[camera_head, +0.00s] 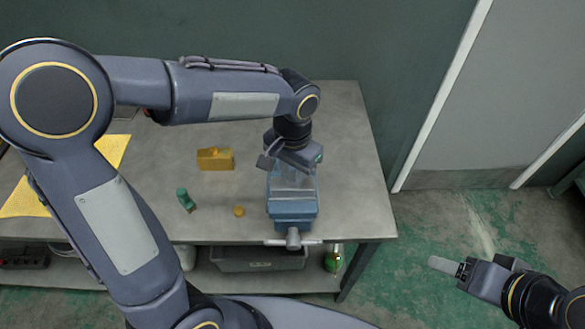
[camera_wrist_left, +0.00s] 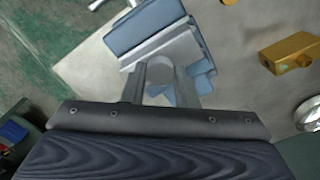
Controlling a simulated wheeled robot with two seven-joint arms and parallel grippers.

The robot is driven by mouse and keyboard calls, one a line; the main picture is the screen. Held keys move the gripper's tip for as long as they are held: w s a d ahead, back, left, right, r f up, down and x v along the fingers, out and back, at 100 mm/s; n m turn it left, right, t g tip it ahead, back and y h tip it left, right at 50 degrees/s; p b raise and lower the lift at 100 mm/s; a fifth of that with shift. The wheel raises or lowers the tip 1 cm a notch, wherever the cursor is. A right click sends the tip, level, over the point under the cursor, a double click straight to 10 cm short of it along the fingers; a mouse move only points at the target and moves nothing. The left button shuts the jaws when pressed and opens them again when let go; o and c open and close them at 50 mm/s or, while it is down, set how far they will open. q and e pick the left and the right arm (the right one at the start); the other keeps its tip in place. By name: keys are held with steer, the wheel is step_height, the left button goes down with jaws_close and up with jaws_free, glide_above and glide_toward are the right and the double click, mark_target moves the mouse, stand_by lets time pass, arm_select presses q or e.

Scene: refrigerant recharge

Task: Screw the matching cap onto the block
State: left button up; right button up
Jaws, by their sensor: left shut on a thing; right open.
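My left gripper (camera_head: 289,172) points down at the blue vise (camera_head: 292,210) near the table's right front. In the left wrist view, its fingers (camera_wrist_left: 160,82) are shut on a round grey cap (camera_wrist_left: 160,70), over the grey jaw area of the vise (camera_wrist_left: 150,25). Whether the cap touches a block there is hidden. A yellow block (camera_head: 215,159) sits on the table left of the vise, and a small yellow cap (camera_head: 239,211) lies between that block and the front edge. My right gripper (camera_head: 447,265) is open and empty, out over the floor.
A green fitting (camera_head: 186,200) stands on the table (camera_head: 345,150) left of the yellow cap. A yellow mat (camera_head: 108,158) lies further left. The vise handle (camera_head: 293,240) sticks out past the front edge. A grey bin (camera_head: 258,262) sits on the lower shelf.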

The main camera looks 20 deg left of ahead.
arm_select(q)
steer(key=shift+m, duration=0.4)
steer(key=m+p, duration=0.1)
steer(key=m, duration=0.1)
steer(key=shift+m, duration=1)
steer(key=shift+m+p, duration=0.4)
steer(key=shift+m, duration=0.4)
steer(key=m, duration=0.2)
steer(key=shift+m, duration=0.3)
steer(key=o, duration=1.3)
steer(key=shift+o, duration=0.2)
